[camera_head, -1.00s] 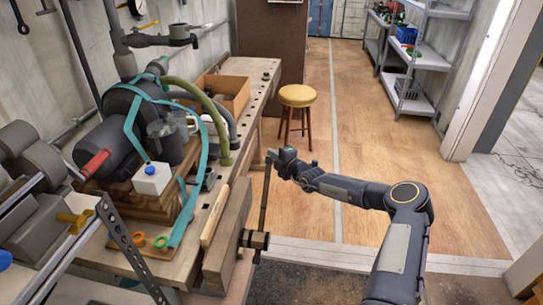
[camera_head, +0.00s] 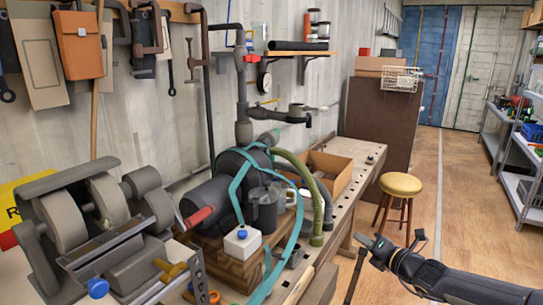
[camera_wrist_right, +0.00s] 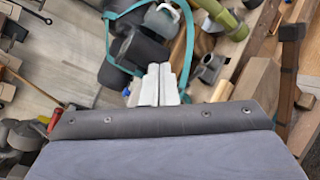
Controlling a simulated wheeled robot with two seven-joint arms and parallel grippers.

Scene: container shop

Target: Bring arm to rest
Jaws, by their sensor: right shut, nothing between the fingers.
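My right arm (camera_head: 465,282) reaches in from the lower right, dark and bent low. Its gripper (camera_head: 368,243) hangs in the air just right of the workbench, in front of the stool. In the right wrist view its pale fingers (camera_wrist_right: 158,84) are together with nothing between them. The bench, with its clutter, lies beyond them in that view. My left gripper is not in view.
The workbench (camera_head: 349,187) carries a grinder (camera_head: 108,205), a white bottle with a blue cap (camera_head: 243,242) and an open cardboard box (camera_head: 333,172). A yellow stool (camera_head: 400,185) stands behind my gripper. Metal shelves (camera_head: 522,185) line the right side; the floor between is clear.

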